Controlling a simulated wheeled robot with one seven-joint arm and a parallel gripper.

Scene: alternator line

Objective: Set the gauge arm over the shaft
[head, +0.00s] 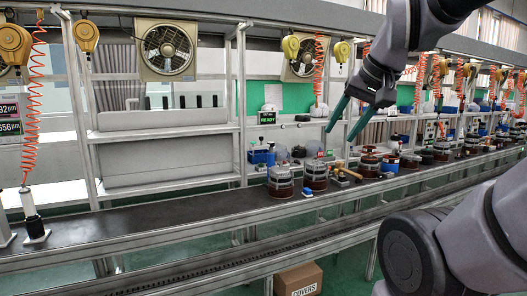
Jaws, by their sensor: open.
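My gripper (339,134) hangs open and empty at the upper right of centre, its two teal fingers pointing down above the bench. Below it, two round grey and brown alternator units, one on the left (281,183) and one on the right (315,176), sit upright on the bench. They are apart from the fingers. I cannot pick out the shaft or the gauge arm for certain; parts behind the units are small and crowded. At the far left, a gauge readout (10,118) shows numbers in µm beside a black and white upright tool (33,220).
The long dark bench (150,222) is clear at left and crowded with parts at right. A wooden-handled tool (347,172) lies by the units. A READY display (267,117) stands behind. Orange coiled hoses (34,90) hang overhead. A covers box (298,281) is below.

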